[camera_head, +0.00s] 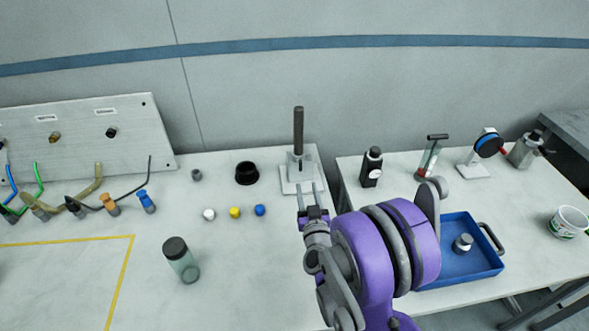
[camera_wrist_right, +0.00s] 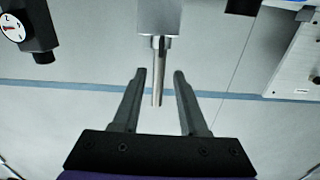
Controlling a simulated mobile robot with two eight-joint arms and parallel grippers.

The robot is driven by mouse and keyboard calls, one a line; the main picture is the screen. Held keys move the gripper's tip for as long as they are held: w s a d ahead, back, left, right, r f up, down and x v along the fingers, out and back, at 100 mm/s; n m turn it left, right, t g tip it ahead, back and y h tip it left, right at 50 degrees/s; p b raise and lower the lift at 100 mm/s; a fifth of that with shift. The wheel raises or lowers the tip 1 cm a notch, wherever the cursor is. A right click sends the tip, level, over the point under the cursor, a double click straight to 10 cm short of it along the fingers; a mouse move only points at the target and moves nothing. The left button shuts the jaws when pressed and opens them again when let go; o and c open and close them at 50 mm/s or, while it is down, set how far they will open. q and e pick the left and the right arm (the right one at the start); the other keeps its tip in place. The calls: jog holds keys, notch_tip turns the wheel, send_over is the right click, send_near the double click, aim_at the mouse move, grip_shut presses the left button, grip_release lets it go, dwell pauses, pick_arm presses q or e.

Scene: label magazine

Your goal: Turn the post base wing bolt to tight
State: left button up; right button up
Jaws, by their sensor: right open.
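The post (camera_head: 298,130) is a dark upright rod standing in a grey metal block (camera_head: 295,160) on a white base plate (camera_head: 288,186). I cannot make out the wing bolt clearly. My left gripper is not in view.
A black gauge device (camera_head: 371,167) and a blue tray (camera_head: 462,277) are on the right table. On the left table are a black ring (camera_head: 246,173), several small caps (camera_head: 234,212), a bottle (camera_head: 181,262) and a cable panel (camera_head: 85,135). Open table lies front left of the base.

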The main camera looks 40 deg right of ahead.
aim_at(301, 165)
jog(key=p+x, duration=0.2)
jog(key=x, duration=0.7)
jog(key=shift+a, duration=0.1)
jog(key=shift+x, duration=0.75)
jog(key=shift+c, duration=0.3)
grip_shut()
